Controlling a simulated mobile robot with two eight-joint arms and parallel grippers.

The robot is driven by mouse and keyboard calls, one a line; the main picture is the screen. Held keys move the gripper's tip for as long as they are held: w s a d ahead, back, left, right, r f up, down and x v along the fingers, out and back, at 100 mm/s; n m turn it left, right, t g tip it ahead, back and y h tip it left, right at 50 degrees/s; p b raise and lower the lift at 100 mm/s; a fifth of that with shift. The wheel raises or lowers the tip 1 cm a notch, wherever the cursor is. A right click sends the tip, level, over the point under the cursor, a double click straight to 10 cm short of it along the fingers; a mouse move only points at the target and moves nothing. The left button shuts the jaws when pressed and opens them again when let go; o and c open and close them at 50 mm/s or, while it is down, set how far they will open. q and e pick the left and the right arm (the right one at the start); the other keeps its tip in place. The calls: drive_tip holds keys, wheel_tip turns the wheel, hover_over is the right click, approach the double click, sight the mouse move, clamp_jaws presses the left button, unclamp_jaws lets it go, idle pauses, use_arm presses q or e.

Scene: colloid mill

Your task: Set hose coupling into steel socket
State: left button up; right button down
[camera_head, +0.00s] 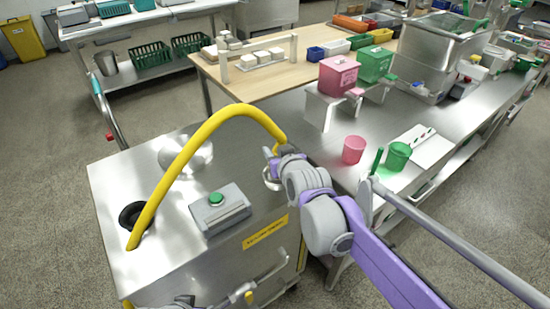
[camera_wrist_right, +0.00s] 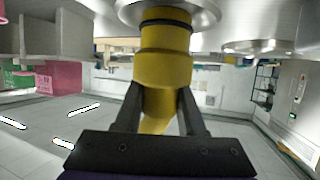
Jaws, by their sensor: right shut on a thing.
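A yellow hose (camera_head: 190,150) rises from a black ring (camera_head: 132,215) on the steel cabinet's top and arcs right to my right gripper (camera_head: 275,165). In the right wrist view my right gripper (camera_wrist_right: 160,110) is shut on the yellow hose coupling (camera_wrist_right: 163,68), with a dark finger on each side. The coupling has a dark band near its far end. That end meets a round steel part (camera_wrist_right: 190,12), which looks like the socket; I cannot tell how deep it sits. In the head view my gripper and wrist largely hide this spot. My left gripper is not in view.
A grey box with a green button (camera_head: 220,209) stands on the cabinet top (camera_head: 170,260), left of my right gripper. A shiny dome (camera_head: 188,155) sits behind it. The steel bench to the right holds a pink cup (camera_head: 354,149) and a green cup (camera_head: 397,156).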

wheel_tip(320, 180, down, 2)
drive_tip(key=shift+f, duration=0.1)
drive_tip(key=c, duration=0.5)
unclamp_jaws()
